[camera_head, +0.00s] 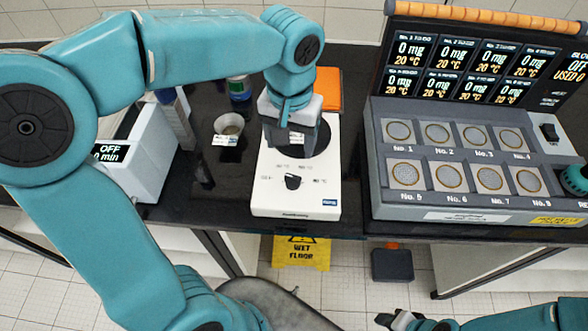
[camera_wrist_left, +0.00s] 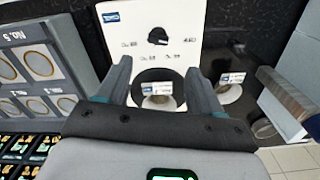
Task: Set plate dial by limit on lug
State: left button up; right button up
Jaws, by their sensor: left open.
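The white hot plate unit (camera_head: 268,196) stands on the dark bench, with a black dial (camera_head: 293,181) on its front panel. The dial also shows in the left wrist view (camera_wrist_left: 157,36), with small printed marks around it. A pale round vessel with a white label (camera_wrist_left: 157,88) is on the unit's dark round plate; the label's text is too small to read. My left gripper (camera_head: 292,128) is above this plate, behind the dial, and hides part of it. Its two fingers are apart with nothing between them. My right gripper (camera_head: 408,320) is low at the bottom edge, partly cut off.
A small cup (camera_head: 228,124) with a labelled tag stands left of the hot plate. A white device reading OFF (camera_head: 137,160) is further left. An orange block (camera_head: 328,88) lies behind. A grey multi-station console (camera_head: 470,205) stands right. A yellow floor sign (camera_head: 302,252) is below the bench.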

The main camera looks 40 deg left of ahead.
aim_at(293, 177)
pick_arm(q)
notch_tip(293, 177, down, 11)
jog(key=shift+r, duration=0.2)
jog(key=shift+d+f, duration=0.1)
jog(key=shift+f, duration=0.2)
jog(key=shift+w+d+f, duration=0.1)
jog(key=shift+w+f, duration=0.1)
jog(key=shift+f, duration=0.05)
jog(key=shift+s, duration=0.15)
jog(key=c, duration=1.1)
